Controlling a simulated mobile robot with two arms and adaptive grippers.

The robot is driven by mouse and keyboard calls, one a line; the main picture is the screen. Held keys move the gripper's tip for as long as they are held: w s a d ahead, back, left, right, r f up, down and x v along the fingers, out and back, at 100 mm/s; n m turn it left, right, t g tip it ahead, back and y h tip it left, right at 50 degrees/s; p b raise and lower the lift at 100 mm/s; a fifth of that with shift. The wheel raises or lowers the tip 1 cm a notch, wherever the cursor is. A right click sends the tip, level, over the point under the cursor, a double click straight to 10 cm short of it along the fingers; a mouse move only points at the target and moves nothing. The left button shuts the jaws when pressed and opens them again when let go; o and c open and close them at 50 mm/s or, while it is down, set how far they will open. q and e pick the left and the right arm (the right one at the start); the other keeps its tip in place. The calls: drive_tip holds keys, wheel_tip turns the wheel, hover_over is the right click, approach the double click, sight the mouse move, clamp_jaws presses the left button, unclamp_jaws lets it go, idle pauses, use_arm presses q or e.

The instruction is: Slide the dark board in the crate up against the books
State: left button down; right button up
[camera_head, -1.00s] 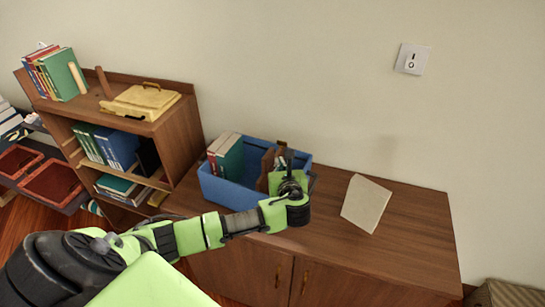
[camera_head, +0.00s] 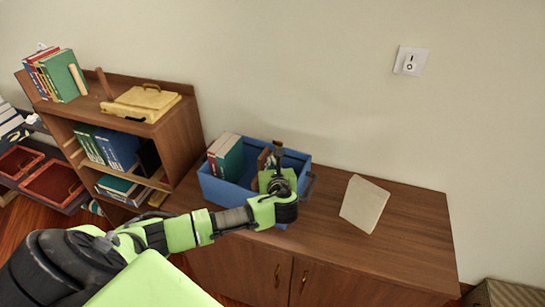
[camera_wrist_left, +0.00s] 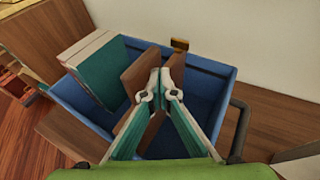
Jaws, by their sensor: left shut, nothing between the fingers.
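The blue crate (camera_head: 226,192) stands on the low wooden cabinet, with several upright books (camera_head: 228,158) at its left end. The dark brown board (camera_head: 263,158) stands in the crate to the right of the books, partly hidden by my gripper. In the left wrist view the board (camera_wrist_left: 139,78) leans, with a gap between it and the books (camera_wrist_left: 103,68). My left gripper (camera_wrist_left: 160,80) is shut and empty, its fingertips down in the crate at the board's right side. Whether they touch the board I cannot tell. My right gripper is not in view.
A pale board or book (camera_head: 363,203) leans on the cabinet top (camera_head: 410,225) to the right of the crate. A wooden bookshelf (camera_head: 180,135) with books and a yellow case (camera_head: 143,102) stands to the left. The wall is close behind the crate.

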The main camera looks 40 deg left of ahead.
use_arm(q)
drive_tip(key=shift+s+a+p, duration=1.2)
drive_tip(key=shift+s+a, duration=0.05)
drive_tip(key=shift+a, duration=5.35)
drive_tip(key=d, duration=0.2)
drive_tip(key=w+d+p, duration=0.1)
drive_tip(key=d, duration=0.2)
drive_tip(key=v, duration=1.2)
drive_tip(key=shift+f, duration=0.1)
